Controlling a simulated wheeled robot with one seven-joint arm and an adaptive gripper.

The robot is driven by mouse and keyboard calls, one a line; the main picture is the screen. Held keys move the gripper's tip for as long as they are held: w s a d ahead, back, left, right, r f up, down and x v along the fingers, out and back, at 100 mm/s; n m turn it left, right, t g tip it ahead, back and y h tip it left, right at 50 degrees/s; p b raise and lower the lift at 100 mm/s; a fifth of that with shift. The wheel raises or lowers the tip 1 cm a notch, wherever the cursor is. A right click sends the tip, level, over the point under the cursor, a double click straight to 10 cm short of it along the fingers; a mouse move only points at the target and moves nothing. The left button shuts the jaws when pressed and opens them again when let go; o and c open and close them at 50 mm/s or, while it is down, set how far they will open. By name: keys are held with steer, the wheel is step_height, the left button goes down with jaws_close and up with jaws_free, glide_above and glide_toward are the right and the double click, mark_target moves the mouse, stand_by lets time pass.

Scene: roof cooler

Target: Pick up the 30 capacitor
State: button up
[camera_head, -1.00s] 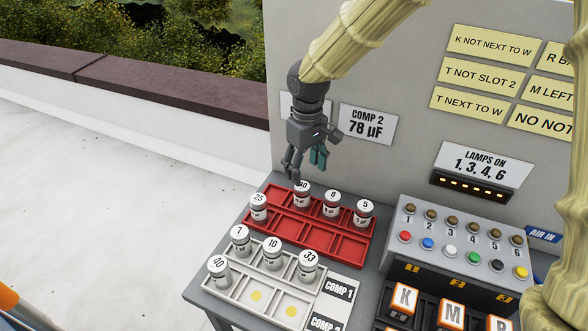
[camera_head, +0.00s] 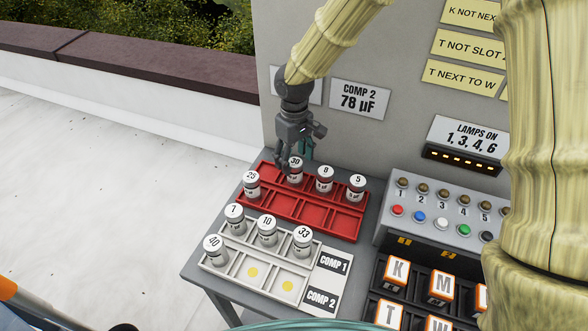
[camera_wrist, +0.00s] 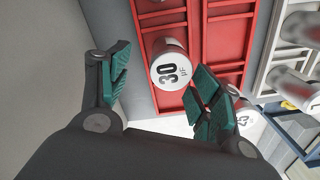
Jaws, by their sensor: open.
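The 30 capacitor (camera_head: 295,170) is a white-topped cylinder standing in the back row of the red tray (camera_head: 318,209). My gripper (camera_head: 291,160) is at the back edge of the tray, at the 30 capacitor, and partly covers it in the head view. In the wrist view the 30 capacitor (camera_wrist: 171,66) shows its label between my gripper's two green-padded fingers (camera_wrist: 160,85). The fingers are spread apart and hold nothing. I cannot tell whether a finger touches the capacitor.
The 25 capacitor (camera_head: 251,185) stands left of it, the 8 capacitor (camera_head: 325,179) and 5 capacitor (camera_head: 356,187) right. A white tray (camera_head: 222,262) in front holds several capacitors. The grey wall panel (camera_head: 330,60) rises close behind. A button box (camera_head: 440,215) stands at the right.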

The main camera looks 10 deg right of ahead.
steer(key=shift+s+a+f, duration=0.1)
steer(key=shift+s+f, duration=0.05)
steer(key=shift+f, duration=0.15)
steer(key=shift+s+f+p, duration=0.3)
steer(key=shift+s+f, duration=0.2)
steer(key=shift+s, duration=0.5)
steer(key=shift+w+f, duration=0.6)
steer(key=shift+w, duration=0.1)
steer(key=shift+s+r, duration=0.25)
steer(key=shift+s, duration=0.05)
steer(key=c, duration=1.2)
